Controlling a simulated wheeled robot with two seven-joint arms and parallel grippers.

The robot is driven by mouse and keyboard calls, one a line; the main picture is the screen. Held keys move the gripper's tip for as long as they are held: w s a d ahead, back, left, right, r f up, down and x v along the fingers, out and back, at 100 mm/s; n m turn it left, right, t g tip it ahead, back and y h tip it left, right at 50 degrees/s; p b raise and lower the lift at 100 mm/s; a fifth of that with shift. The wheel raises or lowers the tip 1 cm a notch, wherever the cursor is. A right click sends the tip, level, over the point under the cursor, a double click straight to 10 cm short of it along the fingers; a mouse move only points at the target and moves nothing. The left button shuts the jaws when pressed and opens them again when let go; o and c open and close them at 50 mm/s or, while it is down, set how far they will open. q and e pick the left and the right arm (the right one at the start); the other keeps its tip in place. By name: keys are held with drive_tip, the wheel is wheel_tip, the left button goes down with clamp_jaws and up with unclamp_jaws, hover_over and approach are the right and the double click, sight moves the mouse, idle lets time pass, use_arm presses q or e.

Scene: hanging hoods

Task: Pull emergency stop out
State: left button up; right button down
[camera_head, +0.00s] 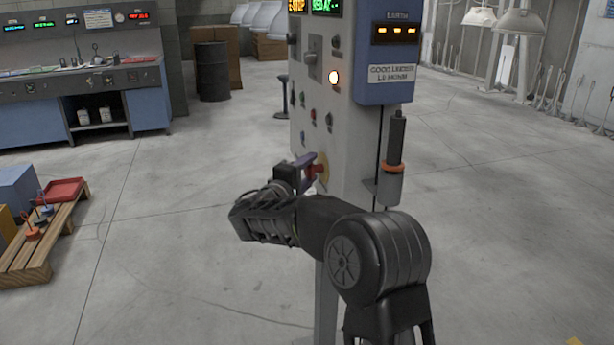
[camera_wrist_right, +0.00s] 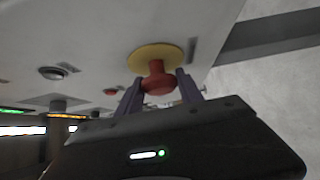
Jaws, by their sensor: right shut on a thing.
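The emergency stop is a red button on a yellow round plate, low on the front of the grey control column (camera_head: 345,130). In the right wrist view the red button (camera_wrist_right: 156,78) stands out from its yellow plate (camera_wrist_right: 155,56). My right gripper (camera_head: 312,168) is at the button, with one purple finger on each side of it. In the right wrist view the fingers (camera_wrist_right: 160,88) are shut around the button. In the head view, the gripper partly hides the button and plate. My left gripper is not in view.
The column carries other knobs and a lit white lamp (camera_head: 333,77) above the button. A black handle in an orange-ringed holder (camera_head: 391,172) hangs on its right side. A wooden pallet (camera_head: 40,250) lies at the left. Open floor surrounds the column.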

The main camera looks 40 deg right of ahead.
drive_tip(key=shift+w+a+f, duration=0.15)
drive_tip(key=shift+a, duration=0.2)
drive_tip(key=shift+d, duration=0.1)
drive_tip(key=c, duration=1.2)
unclamp_jaws()
drive_tip(key=shift+o, duration=1.4)
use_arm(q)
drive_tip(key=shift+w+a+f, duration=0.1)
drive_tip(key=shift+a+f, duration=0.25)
use_arm(e)
drive_tip(key=shift+o, duration=0.9)
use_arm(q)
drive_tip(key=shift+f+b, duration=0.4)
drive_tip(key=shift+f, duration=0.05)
use_arm(e)
drive_tip(key=v, duration=0.8)
